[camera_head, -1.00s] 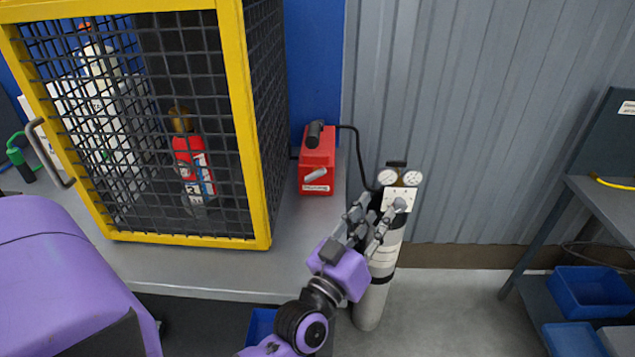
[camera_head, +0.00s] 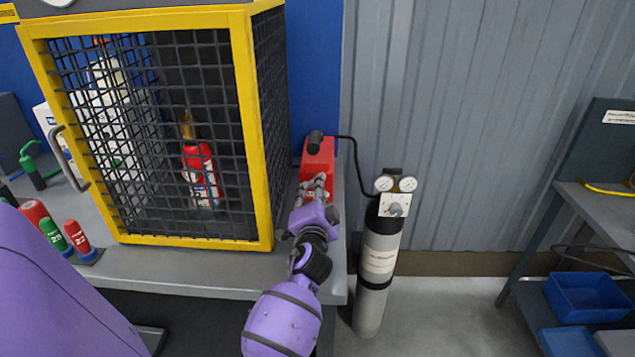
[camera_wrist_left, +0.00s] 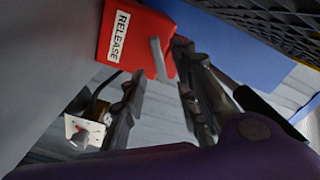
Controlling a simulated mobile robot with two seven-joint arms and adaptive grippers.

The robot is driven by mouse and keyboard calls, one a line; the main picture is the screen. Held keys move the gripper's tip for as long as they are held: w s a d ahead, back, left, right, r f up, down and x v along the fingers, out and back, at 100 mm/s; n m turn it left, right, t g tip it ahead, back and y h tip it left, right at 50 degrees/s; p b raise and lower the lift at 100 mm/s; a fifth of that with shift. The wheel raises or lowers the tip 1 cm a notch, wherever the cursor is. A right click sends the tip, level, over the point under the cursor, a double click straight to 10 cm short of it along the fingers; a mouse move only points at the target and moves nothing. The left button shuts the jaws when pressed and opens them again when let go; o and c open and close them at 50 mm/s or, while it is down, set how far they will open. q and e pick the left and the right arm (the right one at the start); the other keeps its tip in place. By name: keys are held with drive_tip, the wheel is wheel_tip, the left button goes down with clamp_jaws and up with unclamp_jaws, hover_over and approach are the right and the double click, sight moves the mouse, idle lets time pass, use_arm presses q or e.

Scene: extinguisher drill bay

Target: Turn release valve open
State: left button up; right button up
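The release valve is a red box (camera_head: 319,158) with a black top part, on the grey bench right of the mesh cage in the head view. In the left wrist view the red box (camera_wrist_left: 135,38) carries a white "RELEASE" label (camera_wrist_left: 119,37) and a grey lever handle (camera_wrist_left: 158,59). My left gripper (camera_head: 318,183) is in front of the box and partly hides its lower part. In the left wrist view its fingers (camera_wrist_left: 158,75) are apart, with the lever between the fingertips. Contact cannot be told. My right gripper is not in view.
A grey gas cylinder (camera_head: 378,255) with two gauges stands right of the bench, joined to the box by a black hose. The yellow-framed cage (camera_head: 262,130) holds a red extinguisher (camera_head: 201,170). Blue bins (camera_head: 588,296) sit at right. Floor between is clear.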

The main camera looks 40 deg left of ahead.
use_arm(q)
drive_tip(key=shift+x, duration=2.4)
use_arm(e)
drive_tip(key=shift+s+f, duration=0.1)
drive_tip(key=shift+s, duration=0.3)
